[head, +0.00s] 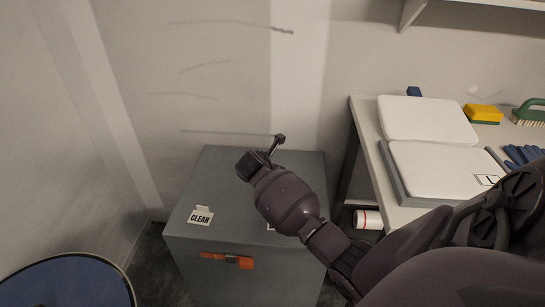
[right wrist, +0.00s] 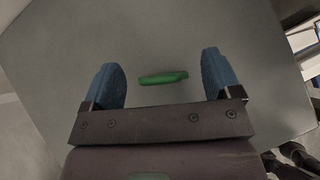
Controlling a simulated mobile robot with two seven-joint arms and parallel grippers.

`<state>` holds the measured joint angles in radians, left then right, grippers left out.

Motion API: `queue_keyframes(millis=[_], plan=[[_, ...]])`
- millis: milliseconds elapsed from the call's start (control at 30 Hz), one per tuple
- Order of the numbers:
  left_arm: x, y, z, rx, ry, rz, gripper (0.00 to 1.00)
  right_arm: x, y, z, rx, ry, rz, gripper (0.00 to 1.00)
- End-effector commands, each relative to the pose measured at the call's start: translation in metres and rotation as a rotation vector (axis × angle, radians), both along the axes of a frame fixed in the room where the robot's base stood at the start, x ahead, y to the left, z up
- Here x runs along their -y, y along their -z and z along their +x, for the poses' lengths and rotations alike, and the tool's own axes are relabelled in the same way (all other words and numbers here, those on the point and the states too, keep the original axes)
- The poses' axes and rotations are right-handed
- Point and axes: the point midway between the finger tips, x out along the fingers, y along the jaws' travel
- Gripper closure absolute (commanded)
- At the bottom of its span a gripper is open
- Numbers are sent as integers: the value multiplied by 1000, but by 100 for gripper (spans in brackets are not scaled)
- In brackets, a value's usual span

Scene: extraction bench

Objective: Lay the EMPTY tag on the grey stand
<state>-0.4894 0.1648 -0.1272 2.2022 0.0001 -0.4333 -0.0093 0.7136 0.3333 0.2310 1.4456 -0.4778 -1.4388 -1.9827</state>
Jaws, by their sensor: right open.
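The grey stand (head: 218,170) is a box with a flat top, left of the table. No tag reading EMPTY can be made out. My right gripper is over the stand, largely hidden by its own arm in the head view. In the right wrist view my right gripper (right wrist: 163,82) is open, its blue fingers apart. A green strip (right wrist: 163,78) shows between them against the grey top (right wrist: 150,35). My left gripper is out of view.
An orange piece (head: 228,260) is on the stand's front. The table (head: 366,118) at right holds two white pads (head: 425,120), a small framed label (head: 487,180), a yellow sponge (head: 483,113), a green brush (head: 530,112) and blue gloves (head: 522,155). A blue round top (head: 70,285) is front left.

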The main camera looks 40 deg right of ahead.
Motion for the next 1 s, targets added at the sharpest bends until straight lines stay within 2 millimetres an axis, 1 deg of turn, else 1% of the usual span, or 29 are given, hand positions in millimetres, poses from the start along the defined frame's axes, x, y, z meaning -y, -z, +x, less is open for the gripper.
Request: queue_keyframes(millis=[167, 267, 467, 600, 700, 833, 1000], plan=[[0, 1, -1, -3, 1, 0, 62, 0, -2, 0, 0, 0, 0, 16], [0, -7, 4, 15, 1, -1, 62, -6, -14, -1, 6, -1, 1, 16], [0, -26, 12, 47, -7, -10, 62, -30, -46, -8, 14, -1, 1, 16], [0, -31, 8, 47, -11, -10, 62, -48, -65, -14, 12, -1, 0, 16], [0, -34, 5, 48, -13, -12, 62, -60, -75, -19, 10, 0, 0, 16], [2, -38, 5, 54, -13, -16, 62, -71, -85, -23, 7, 0, 1, 16], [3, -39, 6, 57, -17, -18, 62, -79, -89, -26, 3, 0, 1, 16]])
